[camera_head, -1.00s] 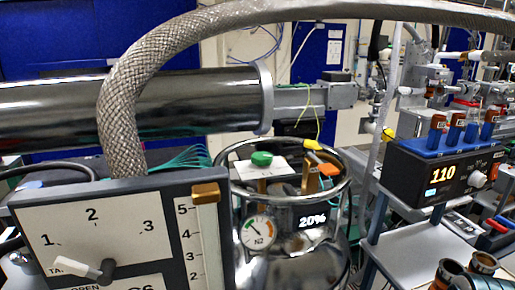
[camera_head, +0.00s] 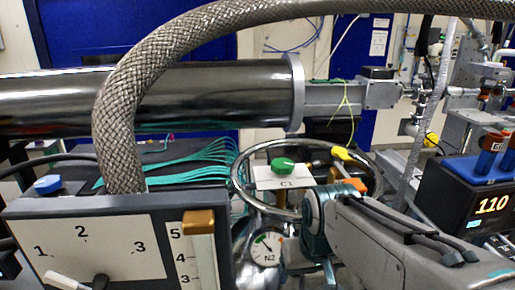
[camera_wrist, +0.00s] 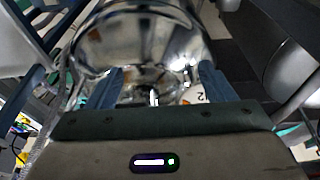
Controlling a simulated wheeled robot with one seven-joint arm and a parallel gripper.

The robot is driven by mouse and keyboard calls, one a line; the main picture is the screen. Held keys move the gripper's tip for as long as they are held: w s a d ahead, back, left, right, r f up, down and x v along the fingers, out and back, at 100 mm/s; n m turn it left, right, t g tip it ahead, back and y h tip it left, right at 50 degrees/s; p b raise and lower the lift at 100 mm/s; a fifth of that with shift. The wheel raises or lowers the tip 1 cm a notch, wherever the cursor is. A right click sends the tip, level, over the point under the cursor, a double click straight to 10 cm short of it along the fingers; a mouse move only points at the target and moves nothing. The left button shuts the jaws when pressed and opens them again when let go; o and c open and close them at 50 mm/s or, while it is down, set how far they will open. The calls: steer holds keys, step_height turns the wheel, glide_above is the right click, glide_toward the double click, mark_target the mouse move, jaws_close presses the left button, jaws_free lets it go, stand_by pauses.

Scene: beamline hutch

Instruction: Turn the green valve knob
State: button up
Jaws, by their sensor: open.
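The green valve knob (camera_head: 283,164) sits above a white plate marked C1 (camera_head: 268,181), inside the ring handle (camera_head: 238,186) of a shiny metal vessel. My arm reaches in from the lower right in the head view, its front end just right of and below the knob. My gripper (camera_wrist: 160,88) is open in the wrist view, its two blue-grey fingers spread apart with nothing gripped. The vessel's shiny body (camera_wrist: 150,45) lies in front of the fingers. I cannot make out the green knob in the wrist view. My fingers are not clear in the head view.
A yellow knob (camera_head: 341,154) and an orange part (camera_head: 352,185) stand right of the green knob. An N2 gauge (camera_head: 267,247) is below it. A braided hose (camera_head: 120,120) arches overhead. A dial panel (camera_head: 100,245) stands at left, a 110 display box (camera_head: 490,205) at right.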

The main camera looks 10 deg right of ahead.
steer(key=w+r+p, duration=0.4)
steer(key=w+r, duration=0.1)
steer(key=r, duration=0.5)
steer(key=n+t+y+p, duration=0.1)
steer(key=n+p, duration=0.2)
steer(key=p, duration=0.1)
glide_toward(283, 162)
steer(key=p+x, duration=0.2)
steer(key=x, duration=0.6)
steer(key=shift+a+f, duration=0.1)
steer(key=shift+f, duration=0.15)
steer(key=shift+m, duration=0.3)
steer(key=c, duration=1)
